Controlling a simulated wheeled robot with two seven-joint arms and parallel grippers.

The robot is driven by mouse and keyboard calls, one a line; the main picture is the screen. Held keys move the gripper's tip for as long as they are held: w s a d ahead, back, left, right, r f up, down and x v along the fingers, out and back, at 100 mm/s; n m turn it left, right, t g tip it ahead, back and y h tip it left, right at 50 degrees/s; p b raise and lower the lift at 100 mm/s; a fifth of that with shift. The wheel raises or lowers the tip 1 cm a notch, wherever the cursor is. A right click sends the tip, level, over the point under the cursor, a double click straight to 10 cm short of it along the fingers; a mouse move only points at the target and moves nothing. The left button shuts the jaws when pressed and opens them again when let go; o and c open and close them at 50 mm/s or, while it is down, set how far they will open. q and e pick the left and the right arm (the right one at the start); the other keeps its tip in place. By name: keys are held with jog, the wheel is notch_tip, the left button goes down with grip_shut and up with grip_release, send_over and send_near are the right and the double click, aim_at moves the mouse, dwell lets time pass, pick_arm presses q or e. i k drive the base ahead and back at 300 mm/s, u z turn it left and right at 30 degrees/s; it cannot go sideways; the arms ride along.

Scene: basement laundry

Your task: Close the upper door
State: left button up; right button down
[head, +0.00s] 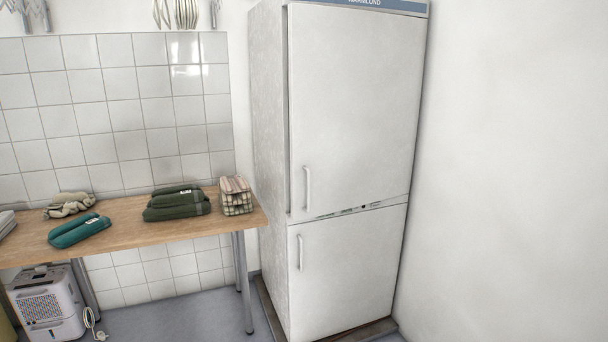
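A tall white fridge-freezer (268,130) stands in the corner, right of the table. Its upper door (355,100) has a vertical handle (307,188) low on its left side. A dark strip runs along the door's left edge, where the lower door shows none, so the upper door looks slightly ajar. The lower door (345,275) has its own handle (300,253) at upper left and looks shut. Neither of my grippers can be made out in the head view.
A wooden table (120,229) left of the fridge bears folded green cloths (177,204), a teal bundle (79,231) and a checked bundle (235,196). A white appliance (47,302) stands underneath. A bare wall (510,170) is close on the fridge's right. Some grey floor (190,322) shows in front.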

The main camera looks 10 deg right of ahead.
aim_at(355, 76)
jog(key=z, duration=0.65)
jog(key=i, duration=1.15)
jog(key=u, duration=0.75)
